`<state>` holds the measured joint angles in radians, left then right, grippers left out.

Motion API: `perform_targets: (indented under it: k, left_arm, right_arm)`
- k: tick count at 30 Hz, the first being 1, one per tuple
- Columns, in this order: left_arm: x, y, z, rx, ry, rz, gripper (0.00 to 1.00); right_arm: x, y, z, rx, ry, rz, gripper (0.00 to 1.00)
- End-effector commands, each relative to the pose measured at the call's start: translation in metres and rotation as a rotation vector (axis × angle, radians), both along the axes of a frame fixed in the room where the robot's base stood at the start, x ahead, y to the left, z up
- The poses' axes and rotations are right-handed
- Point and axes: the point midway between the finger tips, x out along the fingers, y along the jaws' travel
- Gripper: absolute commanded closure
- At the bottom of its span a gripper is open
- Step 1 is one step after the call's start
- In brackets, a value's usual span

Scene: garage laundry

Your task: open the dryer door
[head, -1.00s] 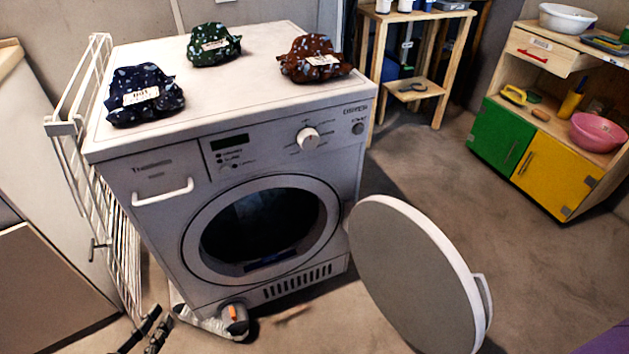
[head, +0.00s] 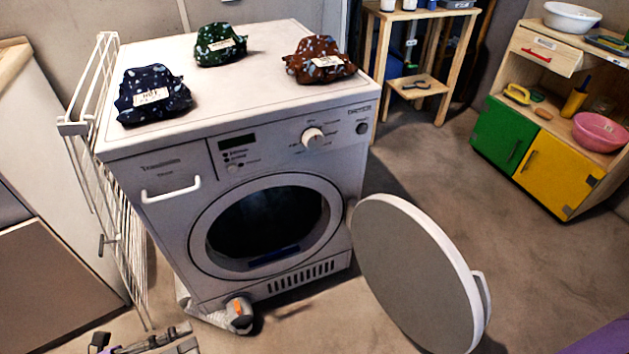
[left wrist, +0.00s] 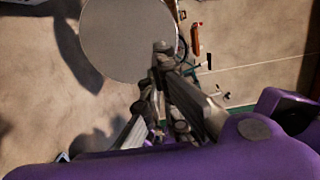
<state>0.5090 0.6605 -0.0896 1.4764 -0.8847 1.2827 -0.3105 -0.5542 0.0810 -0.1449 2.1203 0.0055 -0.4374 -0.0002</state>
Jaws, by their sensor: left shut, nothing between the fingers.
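The white dryer (head: 170,240) stands in the middle of the head view. Its round door (head: 410,270) is swung wide open to the right, with grey inner face, white rim and a handle (head: 483,297) on the far side. The drum opening (head: 265,225) is uncovered and dark inside. My left gripper (head: 186,338) shows partly at the bottom left edge, low in front of the dryer and apart from the door. In the left wrist view its fingers (left wrist: 160,55) are shut and empty. A grey disc (left wrist: 125,40) lies beyond them; I cannot tell whether they touch. My right gripper is not visible.
Dark blue (head: 150,95), green (head: 220,44) and brown (head: 320,60) cloth bundles sit on the dryer. A white wire rack (head: 125,235) stands at its left. A grey-and-orange object (head: 239,312) lies at its foot. A wooden cabinet (head: 550,165) is at right; floor between is clear.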

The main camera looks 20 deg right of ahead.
Motion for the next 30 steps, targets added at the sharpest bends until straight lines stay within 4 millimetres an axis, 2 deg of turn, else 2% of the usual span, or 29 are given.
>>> perform_targets:
  k: [5, 12, 18, 24, 30]
  left_arm:
    - [0.003, -0.025, 0.002, -0.006, -0.002, -0.001, 1.00]
    - [0.010, -0.077, 0.002, -0.008, -0.002, 0.000, 1.00]
    - [0.016, -0.113, 0.002, -0.006, -0.001, 0.001, 1.00]
    - [0.018, -0.132, 0.002, -0.005, -0.001, 0.002, 1.00]
    - [0.019, -0.136, 0.001, -0.003, 0.000, 0.003, 1.00]
  right_arm:
    - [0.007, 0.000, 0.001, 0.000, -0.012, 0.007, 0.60]
    - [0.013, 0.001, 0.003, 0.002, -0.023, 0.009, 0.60]
    - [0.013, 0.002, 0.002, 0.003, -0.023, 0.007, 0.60]
    - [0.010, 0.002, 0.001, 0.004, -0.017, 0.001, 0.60]
    - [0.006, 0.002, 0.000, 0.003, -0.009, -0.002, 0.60]
